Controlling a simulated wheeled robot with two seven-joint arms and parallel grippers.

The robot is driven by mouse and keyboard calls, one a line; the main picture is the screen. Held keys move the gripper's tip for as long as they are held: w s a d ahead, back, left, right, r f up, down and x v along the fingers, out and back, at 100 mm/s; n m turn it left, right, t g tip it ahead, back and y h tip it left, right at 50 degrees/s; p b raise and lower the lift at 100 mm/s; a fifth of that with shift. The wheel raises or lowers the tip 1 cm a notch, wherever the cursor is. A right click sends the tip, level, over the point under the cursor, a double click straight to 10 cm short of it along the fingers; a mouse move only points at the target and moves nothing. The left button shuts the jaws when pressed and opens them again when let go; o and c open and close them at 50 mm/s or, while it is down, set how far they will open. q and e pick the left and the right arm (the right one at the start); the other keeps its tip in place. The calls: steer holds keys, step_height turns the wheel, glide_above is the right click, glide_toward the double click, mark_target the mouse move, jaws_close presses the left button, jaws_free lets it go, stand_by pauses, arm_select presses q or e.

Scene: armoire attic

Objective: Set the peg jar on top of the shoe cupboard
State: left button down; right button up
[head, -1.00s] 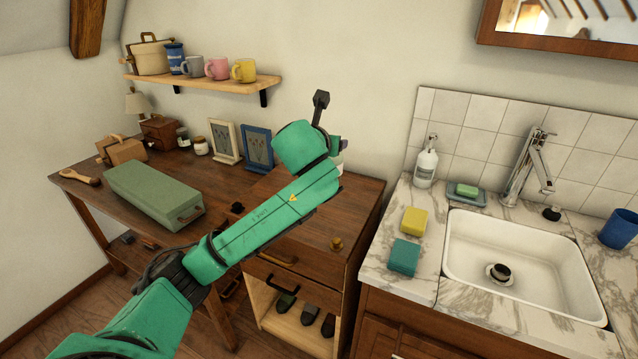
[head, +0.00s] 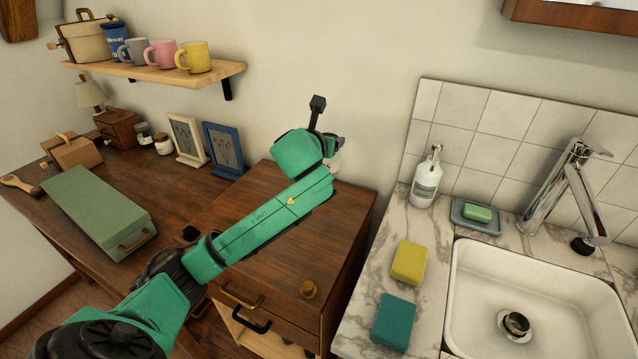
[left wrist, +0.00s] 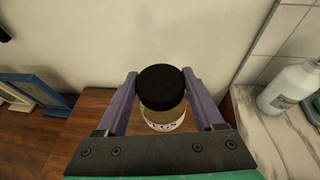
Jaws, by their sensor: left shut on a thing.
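The peg jar (left wrist: 162,98) has a black lid and a pale label with dark lettering. In the left wrist view my left gripper (left wrist: 160,82) is shut on it, with a purple finger on each side. The jar is upright over the back part of the shoe cupboard's brown wooden top (head: 338,222). I cannot tell whether its base touches the wood. In the head view my green wrist hides most of the jar and the fingers. My right gripper is not in view.
A small brass-coloured object (head: 308,288) is at the cupboard's front. Two picture frames (head: 222,150) and a green box (head: 98,212) stand on the desk to the left. The marble counter (head: 432,245) with a soap bottle (head: 426,180) is to the right. A mug shelf (head: 150,70) hangs above.

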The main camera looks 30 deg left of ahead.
mark_target(327, 160)
arm_select(q)
steer(key=f, duration=0.6)
steer(key=shift+w+a+f, duration=0.1)
steer(key=shift+w+f, duration=0.1)
steer(key=shift+w, duration=0.2)
step_height(327, 160, down, 6)
steer(key=shift+r+b, duration=0.15)
steer(key=shift+b, duration=0.45)
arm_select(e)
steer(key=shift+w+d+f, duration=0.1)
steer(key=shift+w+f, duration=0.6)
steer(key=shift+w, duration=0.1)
arm_select(q)
jaws_free()
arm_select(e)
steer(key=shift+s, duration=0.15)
arm_select(q)
steer(key=v, duration=1.2)
steer(key=shift+r, duration=0.15)
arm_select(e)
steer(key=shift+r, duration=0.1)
